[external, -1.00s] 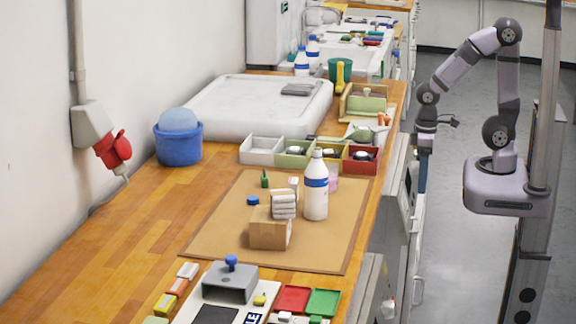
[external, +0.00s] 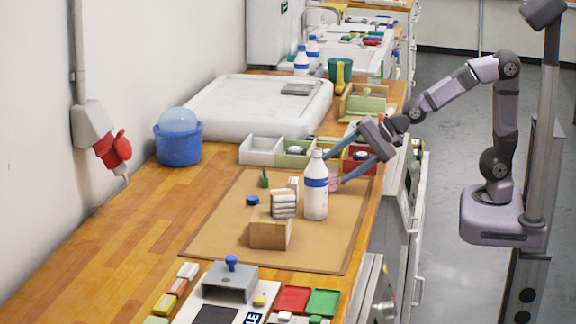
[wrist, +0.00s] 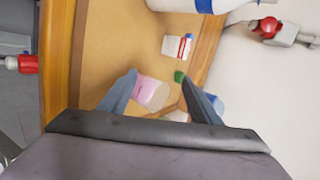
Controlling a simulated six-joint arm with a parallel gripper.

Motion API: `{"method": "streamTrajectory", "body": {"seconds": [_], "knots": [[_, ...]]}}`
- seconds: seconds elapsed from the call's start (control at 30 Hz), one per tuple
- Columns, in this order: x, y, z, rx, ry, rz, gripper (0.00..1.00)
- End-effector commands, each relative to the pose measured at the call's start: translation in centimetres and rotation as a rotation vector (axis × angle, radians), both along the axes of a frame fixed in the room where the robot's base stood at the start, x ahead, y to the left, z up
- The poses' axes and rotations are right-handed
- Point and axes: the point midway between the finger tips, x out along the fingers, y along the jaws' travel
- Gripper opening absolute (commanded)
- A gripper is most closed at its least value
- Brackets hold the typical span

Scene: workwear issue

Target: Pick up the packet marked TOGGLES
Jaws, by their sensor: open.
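No marking reading TOGGLES is legible in either view. A pink packet (wrist: 152,93) lies on the tan mat (wrist: 125,45) between my fingers in the wrist view. In the external view the pink packet (external: 334,183) shows just right of the white bottle, partly hidden. My gripper (external: 337,169) is open and empty over the mat's right edge, its fingers pointing left behind the bottle. In the wrist view my gripper (wrist: 159,79) has one finger on each side of the pink packet; contact cannot be told. A small white packet (wrist: 172,46) with red and blue lies beyond.
The white bottle (external: 316,196) with a blue band stands close to my fingers. Divided bins (external: 262,150) stand behind the mat. The mat's front right is clear.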

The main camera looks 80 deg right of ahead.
Motion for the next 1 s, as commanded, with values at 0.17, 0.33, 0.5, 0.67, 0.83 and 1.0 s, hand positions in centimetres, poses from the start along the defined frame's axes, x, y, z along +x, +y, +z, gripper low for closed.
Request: {"method": "streamTrajectory", "body": {"seconds": [0.17,0.33,0.5,0.67,0.83,1.0], "knots": [[2.4,3.7,-0.2,0.445,-0.122,-0.227,0.58],[3.6,5.6,1.2,0.905,-0.206,-0.416,0.58],[3.8,6.1,2.3,1.257,-0.248,-0.533,0.58],[3.7,6.0,2.9,1.464,-0.267,-0.589,0.58],[3.6,5.9,3.3,1.551,-0.271,-0.607,0.58],[3.6,5.9,3.2,1.558,-0.272,-0.61,0.58]]}}
